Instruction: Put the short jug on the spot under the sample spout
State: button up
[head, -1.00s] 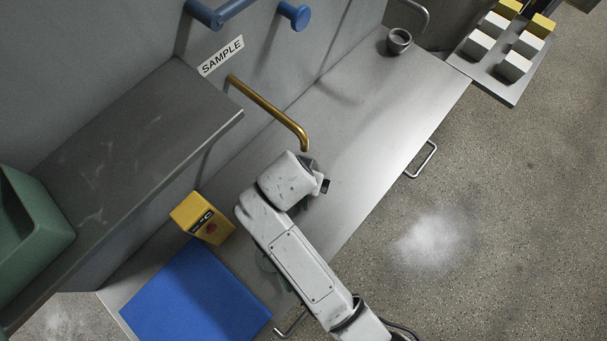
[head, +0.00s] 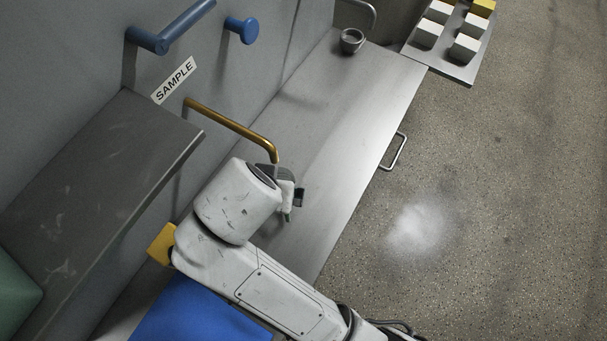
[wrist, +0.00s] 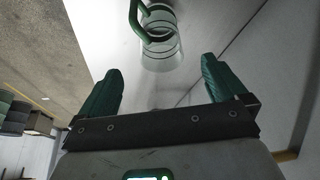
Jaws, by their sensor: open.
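A clear jug (wrist: 162,48) with a green handle stands on the steel bench in the wrist view. I cannot tell its height against any other jug. My gripper (wrist: 160,65) has its two green fingers spread, with nothing between them; the jug lies just past the fingertips, apart from them. In the head view my gripper (head: 290,195) is over the bench, close beside the brass sample spout (head: 240,128), and partly hidden by my arm. The SAMPLE label (head: 173,81) is on the wall above the spout. The spot under the spout is hidden or not distinguishable. No clear jug shows in the head view.
A small metal cup (head: 352,41) stands at the bench's far end. A yellow box (head: 161,244) and a blue mat (head: 200,312) are partly behind my arm. A grey shelf (head: 85,190) juts out at left.

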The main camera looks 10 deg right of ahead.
jog(key=d+f+g, duration=0.1)
jog(key=d+f, duration=0.3)
jog(key=d, duration=0.8)
jog(key=s+d+f+n+g, duration=0.1)
jog(key=s+d+f, duration=0.2)
jog(key=s+d, duration=0.4)
jog(key=s+d+f+n+g+y, duration=0.1)
jog(key=s+d+f, duration=0.2)
jog(key=s+d, duration=0.5)
jog(key=d, duration=0.3)
jog(key=shift+s+d, duration=0.15)
jog(key=shift+s, duration=0.1)
jog(key=shift+c, duration=0.3)
